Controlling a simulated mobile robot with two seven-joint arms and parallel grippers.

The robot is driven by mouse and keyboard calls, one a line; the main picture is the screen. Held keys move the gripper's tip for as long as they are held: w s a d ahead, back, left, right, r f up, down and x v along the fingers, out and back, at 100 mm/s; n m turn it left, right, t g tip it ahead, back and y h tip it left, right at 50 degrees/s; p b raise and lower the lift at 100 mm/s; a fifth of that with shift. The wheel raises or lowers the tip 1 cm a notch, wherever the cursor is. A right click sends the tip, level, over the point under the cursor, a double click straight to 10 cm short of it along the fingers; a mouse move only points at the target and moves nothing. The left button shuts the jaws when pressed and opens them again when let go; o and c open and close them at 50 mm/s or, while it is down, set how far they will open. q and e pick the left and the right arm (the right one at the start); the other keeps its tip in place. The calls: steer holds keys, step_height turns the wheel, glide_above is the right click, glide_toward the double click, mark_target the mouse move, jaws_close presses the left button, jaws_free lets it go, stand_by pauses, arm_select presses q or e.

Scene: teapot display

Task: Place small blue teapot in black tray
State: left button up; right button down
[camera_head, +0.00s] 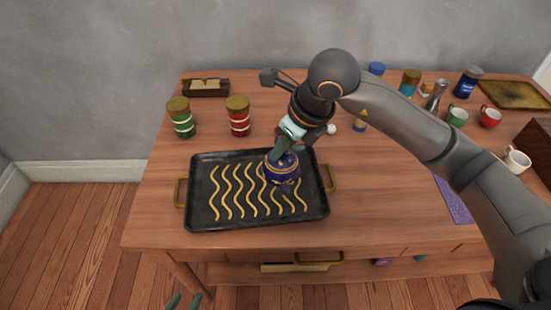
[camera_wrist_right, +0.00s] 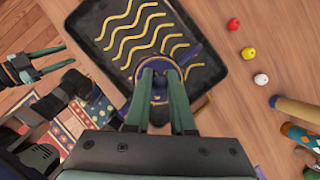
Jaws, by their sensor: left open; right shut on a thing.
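The small blue teapot (camera_head: 283,174), dark blue with gold marks, is over the right part of the black tray (camera_head: 240,222). I cannot tell whether its base touches the tray. My right gripper (camera_head: 281,150) comes down from above and is shut on the teapot's top. In the right wrist view the teapot (camera_wrist_right: 160,76) shows between the two green fingers, which hide part of it. The tray (camera_wrist_right: 92,42) has yellow wavy lines and brass handles. My left gripper (camera_head: 183,301) is open and empty at the bottom edge, below the table; it also shows in the right wrist view (camera_wrist_right: 64,58).
A green jar (camera_head: 181,118) and a red jar (camera_head: 238,116) stand behind the tray. A dark box (camera_head: 206,88) is at the back left. Mugs, including a white one (camera_head: 516,160), and several bottles stand at the right. The tray's left part is bare.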

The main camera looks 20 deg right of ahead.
steer(key=shift+w+a+f, duration=0.2)
steer(key=shift+w+f, duration=0.85)
steer(key=shift+f, duration=0.2)
steer(key=shift+w+f, duration=0.15)
steer(key=shift+f, duration=1.45)
steer(key=shift+f+b, duration=0.2)
steer(key=shift+b, duration=0.1)
steer(key=c, duration=0.8)
jaws_free()
steer(key=shift+o, duration=0.2)
steer(key=shift+r, duration=0.1)
